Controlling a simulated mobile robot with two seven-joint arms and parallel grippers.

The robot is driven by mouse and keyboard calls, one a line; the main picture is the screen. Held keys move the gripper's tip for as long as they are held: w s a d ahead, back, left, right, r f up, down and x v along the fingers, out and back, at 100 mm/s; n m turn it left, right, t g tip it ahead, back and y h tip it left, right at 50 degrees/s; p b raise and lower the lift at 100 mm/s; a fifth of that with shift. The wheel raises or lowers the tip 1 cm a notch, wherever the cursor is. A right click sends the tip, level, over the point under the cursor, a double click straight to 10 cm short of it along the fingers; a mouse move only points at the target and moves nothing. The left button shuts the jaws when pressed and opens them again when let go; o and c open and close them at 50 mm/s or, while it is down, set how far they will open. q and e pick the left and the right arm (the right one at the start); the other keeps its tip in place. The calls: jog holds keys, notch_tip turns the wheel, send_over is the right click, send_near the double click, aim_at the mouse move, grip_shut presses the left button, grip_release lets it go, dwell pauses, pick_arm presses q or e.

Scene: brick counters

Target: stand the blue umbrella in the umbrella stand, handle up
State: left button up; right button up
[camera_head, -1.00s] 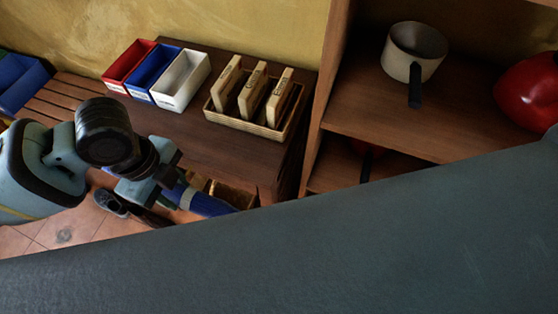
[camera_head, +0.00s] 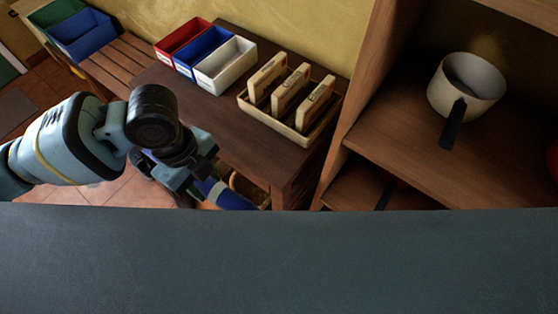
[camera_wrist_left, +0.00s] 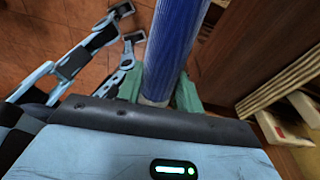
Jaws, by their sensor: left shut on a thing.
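The blue umbrella (camera_head: 235,201) is held in my left gripper (camera_head: 206,186), which is shut on it. In the head view only a short blue length with a pale band shows beyond the jaws. In the left wrist view the umbrella (camera_wrist_left: 176,40) is a long ribbed blue shaft, running up out of the picture from between the green finger pads of the gripper (camera_wrist_left: 160,92). The handle is out of sight. A tan, woven-looking rim (camera_head: 247,187) shows behind the umbrella beside the bench; I cannot tell whether it is the umbrella stand. My right gripper is not in view.
A dark wooden bench (camera_head: 228,125) carries red, blue and white bins (camera_head: 225,66) and a wooden rack (camera_head: 292,129). Wooden shelves (camera_head: 425,150) with a pot (camera_head: 466,86) stand at the right. A dark grey surface (camera_head: 280,262) hides the lower head view.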

pick_arm(q)
send_over(268, 162)
jog(key=shift+w+a+f, duration=0.2)
jog(key=shift+w+f, duration=0.1)
jog(key=shift+f, duration=2.25)
jog(key=o, duration=1.2)
jog(key=shift+a+b, duration=0.1)
jog(key=shift+b, duration=0.2)
notch_tip(268, 162, up, 12)
jog(key=w+a, duration=0.1)
jog(key=shift+a+p, duration=0.3)
jog(key=shift+a, duration=0.1)
jog(key=shift+s, duration=0.1)
